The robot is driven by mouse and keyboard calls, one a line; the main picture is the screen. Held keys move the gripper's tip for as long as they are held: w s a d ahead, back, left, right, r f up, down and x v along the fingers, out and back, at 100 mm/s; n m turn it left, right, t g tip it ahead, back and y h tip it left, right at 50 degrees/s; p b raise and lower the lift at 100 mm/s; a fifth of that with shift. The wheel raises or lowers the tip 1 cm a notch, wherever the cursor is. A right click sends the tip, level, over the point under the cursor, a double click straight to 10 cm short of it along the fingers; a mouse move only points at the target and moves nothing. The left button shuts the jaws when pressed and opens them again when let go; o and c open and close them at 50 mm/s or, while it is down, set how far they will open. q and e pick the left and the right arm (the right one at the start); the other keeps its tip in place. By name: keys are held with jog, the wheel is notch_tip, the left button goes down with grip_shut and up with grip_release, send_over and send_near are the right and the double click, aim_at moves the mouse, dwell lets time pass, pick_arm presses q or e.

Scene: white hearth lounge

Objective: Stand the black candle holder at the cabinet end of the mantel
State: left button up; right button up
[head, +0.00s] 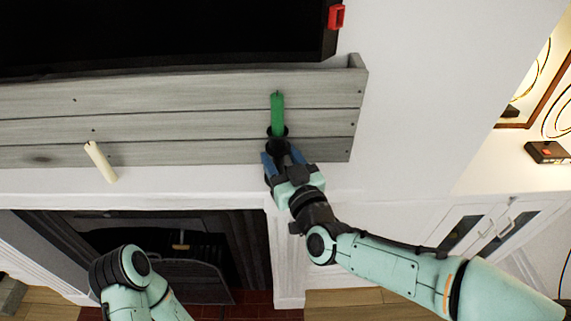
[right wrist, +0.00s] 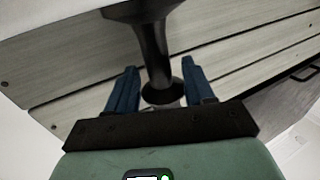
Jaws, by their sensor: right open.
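The black candle holder (head: 279,145) is at the right end of the grey plank mantel (head: 200,118), near its front edge, with a green candle (head: 277,112) in it. The right wrist view shows its dark stem (right wrist: 155,48) between the two blue fingers. My right gripper (head: 282,156) is open around the holder, fingers on either side with gaps visible in the wrist view. It partly hides the holder in the head view; I cannot tell exactly how the holder meets the mantel. My left arm shows at the bottom left, its gripper out of view.
A cream candle (head: 100,161) is at the mantel's left front. A black screen (head: 160,35) is above, with a red object (head: 336,17) at its corner. The fireplace (head: 190,245) is below. White cabinets (head: 495,232) are at the right. The mantel between the candles is clear.

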jog(key=shift+s+r, duration=0.1)
jog(key=shift+r, duration=0.2)
jog(key=b+v, duration=0.2)
jog(key=v, duration=0.9)
jog(key=w+d+f+m+g+h, duration=0.15)
jog(key=f+g, duration=0.25)
jog(key=f, duration=1.2)
jog(key=d+f+m+g+h, duration=0.2)
jog(key=d+f+g, duration=0.15)
jog(key=f, duration=1.25)
jog(key=s+d+f+m+g, duration=0.2)
jog(key=s+f+g, duration=0.35)
jog(key=f, duration=0.75)
pick_arm(q)
jog(key=shift+s+f+p, duration=0.15)
jog(key=shift+f+p, duration=0.25)
jog(key=shift+p, duration=0.25)
pick_arm(e)
jog(key=s+f+m+g, duration=0.1)
jog(key=s+f+g, duration=0.1)
jog(key=s+f, duration=0.3)
jog(key=s+f+m+g, duration=0.2)
jog(key=s+f, duration=0.4)
jog(key=s, duration=0.6)
jog(key=shift+d+g, duration=0.3)
jog(key=shift+d, duration=0.1)
